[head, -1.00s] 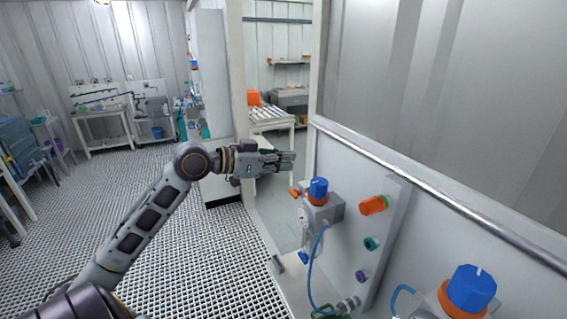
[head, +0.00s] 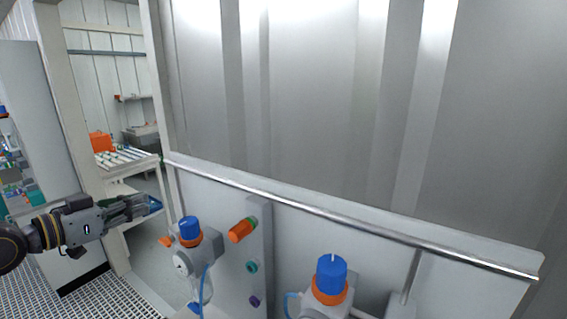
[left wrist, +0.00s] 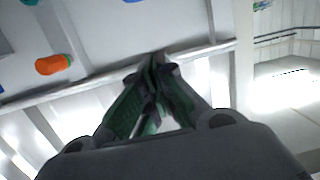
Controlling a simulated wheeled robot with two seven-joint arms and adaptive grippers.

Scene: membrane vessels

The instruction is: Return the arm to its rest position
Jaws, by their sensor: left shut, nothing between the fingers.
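My left gripper (head: 140,207) reaches in from the left edge of the head view. My right gripper is not in view.
A white panel (head: 330,222) with a metal rail (head: 340,215) runs along the right. It carries an orange knob (head: 241,230) and a teal fitting (head: 252,266). A second blue-capped device (head: 331,275) stands front right. A white table (head: 130,165) is behind.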

